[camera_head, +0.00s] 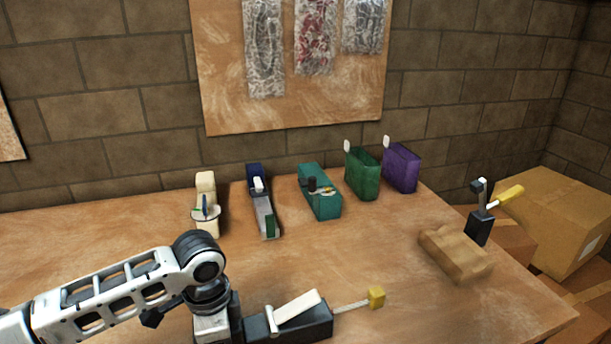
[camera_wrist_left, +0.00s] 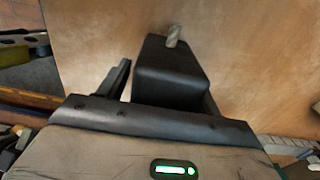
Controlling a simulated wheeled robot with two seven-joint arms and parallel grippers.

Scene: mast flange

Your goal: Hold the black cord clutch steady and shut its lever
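The black cord clutch (camera_head: 318,328) lies at the table's front edge in the head view. Its white lever (camera_head: 297,311) slants across the top, its far end appearing raised off the body. A pale cord with a yellow end (camera_head: 376,298) comes out on its right. My left gripper (camera_head: 236,322) is at the clutch's left end. In the left wrist view the clutch's black body (camera_wrist_left: 172,75) lies between the fingers of my left gripper (camera_wrist_left: 165,88). A narrow gap shows beside the left finger; contact on the right is unclear. My right gripper is not in view.
Behind stand a cream device (camera_head: 206,195), a navy one (camera_head: 262,205), a teal one (camera_head: 319,195), a green box (camera_head: 363,178) and a purple box (camera_head: 401,170). A tan block (camera_head: 455,253) and an upright black device (camera_head: 480,228) are at right. The middle table is clear.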

